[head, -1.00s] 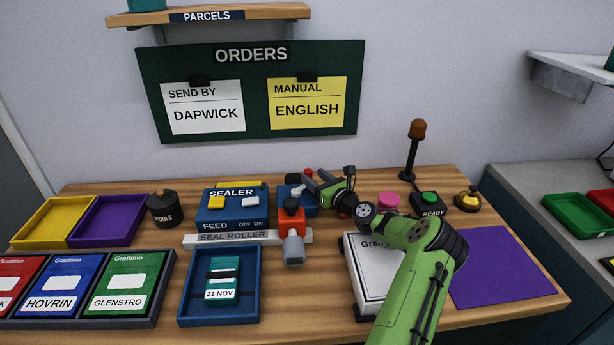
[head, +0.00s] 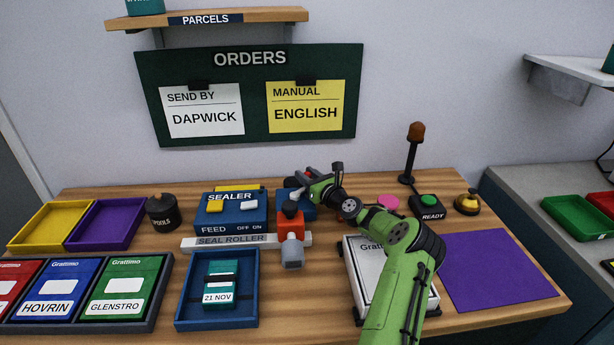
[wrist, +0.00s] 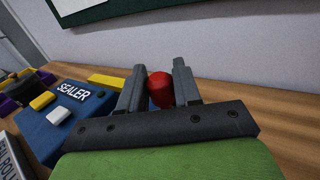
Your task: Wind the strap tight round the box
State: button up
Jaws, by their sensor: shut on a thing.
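My gripper (wrist: 160,88) is shut on a red knob (wrist: 161,90), which shows between its two fingers in the wrist view. In the head view my gripper (head: 303,179) is over a blue unit (head: 309,207) right of the sealer (head: 231,210). A white box marked Grattimo (head: 362,262) lies on the table, partly hidden by my arm. I cannot make out a strap on it.
An orange and grey tool (head: 291,236) stands in front of the blue unit. A blue tray (head: 181,308) holds a teal item labelled 21 NOV (head: 221,282). A purple mat (head: 497,270) lies clear at right. A lamp post (head: 410,160) stands behind.

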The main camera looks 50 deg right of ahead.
jog(key=h+p, duration=0.1)
jog(key=m+h+p, duration=0.1)
jog(key=s+m+g+h+p, duration=0.1)
jog(key=p, duration=0.1)
jog(key=shift+a+r+h, duration=0.2)
jog(key=shift+r+h, duration=0.1)
jog(key=shift+s+m+g+h+p, duration=0.3)
jog(key=shift+m+g+h+p, duration=0.2)
jog(key=shift+m+h+p, duration=0.5)
jog(key=shift+s+f+m+g+h, duration=0.25)
jog(key=shift+m+g+h, duration=0.15)
jog(key=shift+h, duration=0.1)
jog(key=o, duration=1)
jog(key=shift+c, duration=0.2)
jog(key=shift+a, duration=0.1)
jog(key=b+v, duration=0.3)
jog(key=v, duration=0.2)
jog(key=b+v, duration=0.3)
jog(key=v, duration=0.1)
jog(key=b+v, duration=0.3)
jog(key=v, duration=0.2)
jog(key=shift+s+a+f, duration=0.1)
jog(key=shift+s+f, duration=0.2)
jog(key=shift+f, duration=0.05)
jog(key=shift+s+a+r+b, duration=0.25)
jog(key=shift+s+a+b, duration=0.05)
jog(key=shift+s+a, duration=0.1)
